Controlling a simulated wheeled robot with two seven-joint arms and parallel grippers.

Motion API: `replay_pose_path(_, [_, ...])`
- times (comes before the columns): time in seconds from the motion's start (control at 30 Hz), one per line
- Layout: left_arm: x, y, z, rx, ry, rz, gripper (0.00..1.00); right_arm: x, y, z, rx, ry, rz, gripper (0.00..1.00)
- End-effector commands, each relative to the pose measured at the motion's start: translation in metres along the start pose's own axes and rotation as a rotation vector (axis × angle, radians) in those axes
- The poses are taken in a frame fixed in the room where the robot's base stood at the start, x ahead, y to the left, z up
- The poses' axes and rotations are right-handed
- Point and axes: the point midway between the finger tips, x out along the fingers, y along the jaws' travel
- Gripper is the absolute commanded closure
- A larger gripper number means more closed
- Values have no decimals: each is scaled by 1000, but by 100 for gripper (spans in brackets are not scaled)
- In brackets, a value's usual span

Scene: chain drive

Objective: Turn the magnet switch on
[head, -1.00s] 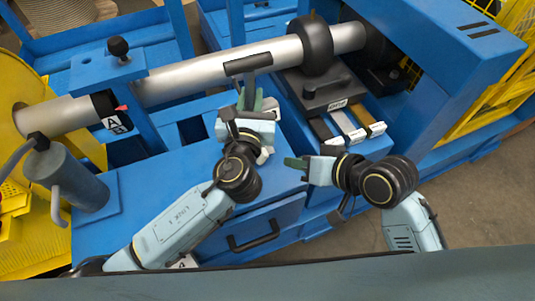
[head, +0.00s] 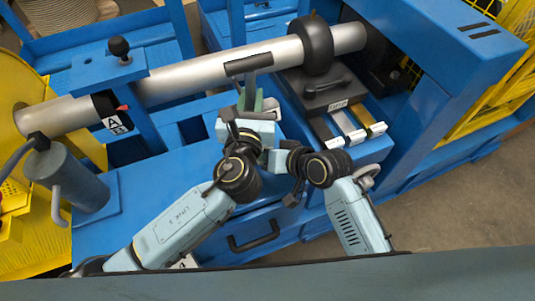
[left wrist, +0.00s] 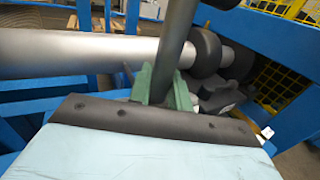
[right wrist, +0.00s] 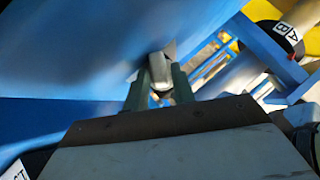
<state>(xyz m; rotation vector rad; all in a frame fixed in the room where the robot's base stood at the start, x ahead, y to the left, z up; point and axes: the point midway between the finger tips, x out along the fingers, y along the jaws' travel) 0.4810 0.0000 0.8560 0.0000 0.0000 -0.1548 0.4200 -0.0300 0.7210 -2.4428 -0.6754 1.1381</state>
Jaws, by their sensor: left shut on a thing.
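In the head view a dark T-shaped bar (head: 248,65) with a grey stem stands in front of the silver shaft. My left gripper (head: 248,102) is shut on its stem; in the left wrist view the green fingers sit around the dark stem (left wrist: 178,40). My right gripper is mostly hidden behind the left one in the head view. In the right wrist view its green fingers (right wrist: 160,90) are apart, with a light grey piece (right wrist: 160,68) between them; I cannot tell whether they touch it. I cannot tell which part is the magnet switch.
The silver shaft (head: 210,70) crosses behind. A grey cylinder (head: 68,178) stands at left. A drawer handle (head: 255,238) is below my arms.

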Motion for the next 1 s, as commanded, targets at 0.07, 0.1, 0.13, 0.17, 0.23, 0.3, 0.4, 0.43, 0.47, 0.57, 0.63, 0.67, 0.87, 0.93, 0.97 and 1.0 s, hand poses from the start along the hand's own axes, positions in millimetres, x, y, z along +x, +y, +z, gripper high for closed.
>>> replay_pose_path(0.07, [0,0,-1,1,3,1,100,1,0,0,0,0,0,75])
replay_pose_path(0.1, [0,0,-1,1,3,1,100,1,0,0,0,0,0,75])
replay_pose_path(0.13, [0,0,-1,1,3,1,100,0,0,0,0,0,0,75])
replay_pose_path(0.17, [0,0,-1,1,3,1,100,0,0,0,0,0,0,75])
replay_pose_path(0.23, [0,0,-1,1,2,0,100,0,0,0,0,0,0,76])
replay_pose_path(0.3, [0,0,-1,1,2,0,100,0,0,0,0,0,0,85])
replay_pose_path(0.4, [0,0,-1,1,2,1,100,0,0,0,0,0,1,98])
replay_pose_path(0.43, [0,0,-1,1,2,1,100,0,0,0,0,0,1,100])
replay_pose_path(0.47, [0,0,-1,1,2,0,100,0,0,0,0,0,1,100])
replay_pose_path(0.57, [0,0,-1,1,2,1,100,0,1,0,3,0,-2,100])
replay_pose_path(0.63, [0,0,-1,1,2,1,100,0,1,0,15,-1,-15,100])
replay_pose_path(0.67, [0,0,-1,1,2,1,100,0,2,1,24,-1,-24,100])
replay_pose_path(0.87, [0,0,-1,0,2,1,100,1,5,1,124,-2,-125,100])
replay_pose_path(0.93, [0,0,-1,0,2,1,100,1,6,1,161,-3,-162,100])
replay_pose_path(0.97, [0,0,-1,0,2,1,100,1,6,1,177,-3,-177,100])
replay_pose_path(1.0, [0,0,-1,0,2,1,100,1,6,2,197,-3,-198,100])
